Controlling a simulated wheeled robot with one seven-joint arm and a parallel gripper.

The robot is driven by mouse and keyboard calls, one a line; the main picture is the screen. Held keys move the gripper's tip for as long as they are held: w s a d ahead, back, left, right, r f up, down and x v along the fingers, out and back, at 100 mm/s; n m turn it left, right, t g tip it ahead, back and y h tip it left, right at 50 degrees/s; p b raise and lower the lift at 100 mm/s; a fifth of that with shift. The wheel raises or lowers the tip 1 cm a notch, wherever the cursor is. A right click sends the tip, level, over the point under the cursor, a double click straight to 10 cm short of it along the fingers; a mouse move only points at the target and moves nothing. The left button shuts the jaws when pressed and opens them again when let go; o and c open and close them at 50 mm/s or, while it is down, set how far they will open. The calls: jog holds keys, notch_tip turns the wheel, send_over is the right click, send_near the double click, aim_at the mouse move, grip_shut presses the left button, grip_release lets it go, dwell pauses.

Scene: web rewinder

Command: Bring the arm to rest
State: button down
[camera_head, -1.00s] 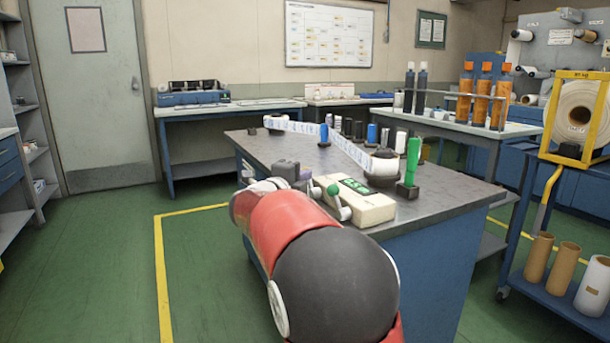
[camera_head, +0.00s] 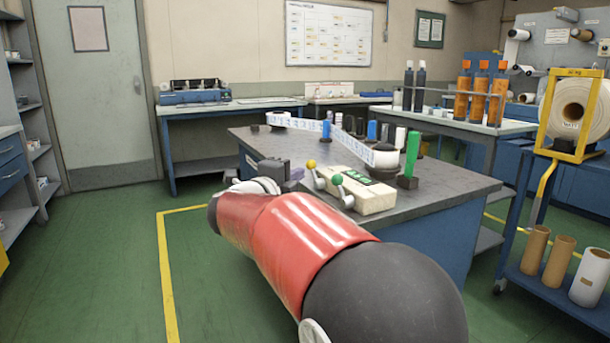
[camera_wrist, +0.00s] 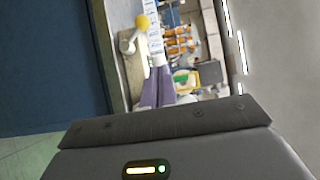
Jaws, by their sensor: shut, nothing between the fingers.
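My arm, with its red link, reaches from the lower right of the head view to the near left edge of the grey-topped bench (camera_head: 440,192). My gripper (camera_head: 297,173) is partly hidden behind the dark wrist block, beside the left end of the cream control box (camera_head: 365,198). In the wrist view the purple fingers of my gripper (camera_wrist: 159,72) are together, with nothing held. The yellow-knobbed lever (camera_head: 312,166) and the green-knobbed lever (camera_head: 338,182) stand on the box's near side; the yellow knob also shows in the wrist view (camera_wrist: 143,22), near the fingertips.
A trolley (camera_head: 530,285) with cardboard cores is at right. Green floor at left is clear.

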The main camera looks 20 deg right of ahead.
jog(key=s+a+f+n+t+y, duration=0.1)
jog(key=s+a+n+t+y, duration=0.25)
jog(key=a+n+y, duration=0.45)
jog(key=s+a+n+t+y, duration=0.2)
jog(key=s+a+n+y, duration=0.4)
jog(key=n, duration=0.5)
jog(key=s+d+f+n+g, duration=0.1)
jog(key=s+f+n+g, duration=0.9)
jog(key=s+f, duration=0.9)
jog(key=s, duration=0.3)
jog(key=shift+d+f+y, duration=0.2)
jog(key=shift+d+y, duration=0.1)
jog(key=shift+d, duration=0.1)
